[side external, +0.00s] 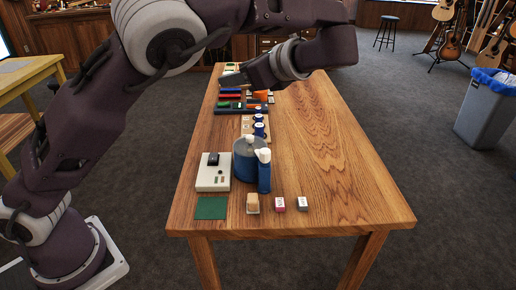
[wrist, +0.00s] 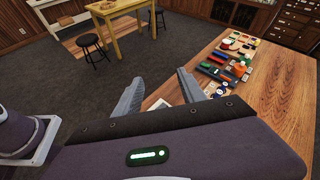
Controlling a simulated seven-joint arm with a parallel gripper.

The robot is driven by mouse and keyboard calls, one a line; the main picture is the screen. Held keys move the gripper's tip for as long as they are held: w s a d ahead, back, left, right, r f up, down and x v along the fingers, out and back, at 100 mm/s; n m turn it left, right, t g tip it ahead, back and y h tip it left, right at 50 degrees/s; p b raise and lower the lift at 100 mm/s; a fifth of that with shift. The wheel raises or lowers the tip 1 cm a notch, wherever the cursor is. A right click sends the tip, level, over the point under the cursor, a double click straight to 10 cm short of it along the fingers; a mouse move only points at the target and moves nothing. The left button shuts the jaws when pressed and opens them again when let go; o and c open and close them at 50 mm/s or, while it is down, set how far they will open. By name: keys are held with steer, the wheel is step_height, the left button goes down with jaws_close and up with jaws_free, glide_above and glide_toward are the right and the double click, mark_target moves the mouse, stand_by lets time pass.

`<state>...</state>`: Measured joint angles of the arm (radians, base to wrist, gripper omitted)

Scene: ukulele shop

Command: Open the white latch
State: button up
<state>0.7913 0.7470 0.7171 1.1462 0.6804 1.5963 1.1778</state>
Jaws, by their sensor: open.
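I cannot make out for certain which part is the white latch. A blue round container (side external: 246,160) stands near the front of the wooden table. A blue bottle-like piece with a white top (side external: 264,156) stands against its right side. A white box (side external: 213,181) with a dark piece on top sits just left of the container. My gripper (side external: 222,82) is above the table's far left part, well away from these. In the wrist view my gripper (wrist: 160,76) has its two grey fingers spread, with nothing held between them.
A green square (side external: 210,208) and several small blocks (side external: 279,204) lie along the table's front edge. Coloured items fill the table's left side farther back. The table's right half (side external: 335,150) is clear. A grey bin (side external: 487,110) stands on the floor at right.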

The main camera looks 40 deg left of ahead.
steer(key=w+d+m+t+y, duration=0.3)
steer(key=d+m+y, duration=0.15)
steer(key=d, duration=0.45)
glide_toward(258, 154)
steer(key=a+r, duration=0.2)
steer(key=a, duration=0.1)
steer(key=shift+w+n, duration=0.35)
steer(key=shift+w, duration=0.05)
steer(key=a, duration=0.4)
steer(key=w+a, duration=0.1)
steer(key=a, duration=0.1)
steer(key=shift+a, duration=0.2)
steer(key=shift+w+a, duration=0.1)
steer(key=shift+a, duration=0.15)
jaws_close()
